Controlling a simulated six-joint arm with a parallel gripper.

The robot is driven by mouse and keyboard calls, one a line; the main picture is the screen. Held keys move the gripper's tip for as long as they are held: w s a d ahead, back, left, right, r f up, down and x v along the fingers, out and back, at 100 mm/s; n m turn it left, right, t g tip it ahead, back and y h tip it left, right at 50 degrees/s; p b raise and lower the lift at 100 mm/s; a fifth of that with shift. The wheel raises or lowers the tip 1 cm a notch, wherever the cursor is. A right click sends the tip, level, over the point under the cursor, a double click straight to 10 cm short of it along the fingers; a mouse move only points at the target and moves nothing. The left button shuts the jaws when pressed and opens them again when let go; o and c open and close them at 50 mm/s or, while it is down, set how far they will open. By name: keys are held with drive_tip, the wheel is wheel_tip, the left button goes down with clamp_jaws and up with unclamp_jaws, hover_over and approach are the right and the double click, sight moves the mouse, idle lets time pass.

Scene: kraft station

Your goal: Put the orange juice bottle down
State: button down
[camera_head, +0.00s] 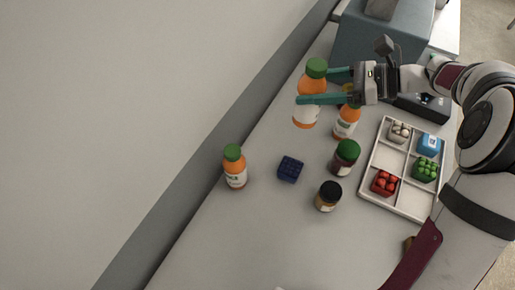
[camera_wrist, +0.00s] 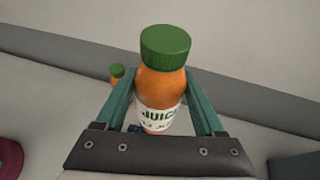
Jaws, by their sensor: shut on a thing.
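An orange juice bottle (camera_head: 308,88) with a green cap is held between the green fingers of my gripper (camera_head: 311,85). In the wrist view the bottle (camera_wrist: 162,85) stands upright between the two fingers (camera_wrist: 163,100), its juice label facing the camera. My gripper is shut on it. In the head view the bottle appears raised above the table, but its exact height is hard to tell. A second orange bottle (camera_head: 347,121) stands just below and right of it. Another orange bottle (camera_head: 235,168) stands by the table's left edge.
A dark blue cube-like box (camera_head: 290,169), a green-lidded jar (camera_head: 345,157) and a black-lidded jar (camera_head: 328,196) stand mid-table. A white divided tray (camera_head: 399,208) holding small produce boxes lies to the right. A grey-blue box (camera_head: 358,38) stands at the back. The table's lower left is clear.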

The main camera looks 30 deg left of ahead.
sight(307, 111)
wheel_tip(307, 111, down, 7)
drive_tip(key=shift+f, duration=0.2)
drive_tip(key=s+a+f, duration=0.2)
drive_tip(key=a+f, duration=0.9)
drive_tip(key=shift+a+f, duration=0.25)
drive_tip(key=shift+f, duration=0.15)
unclamp_jaws()
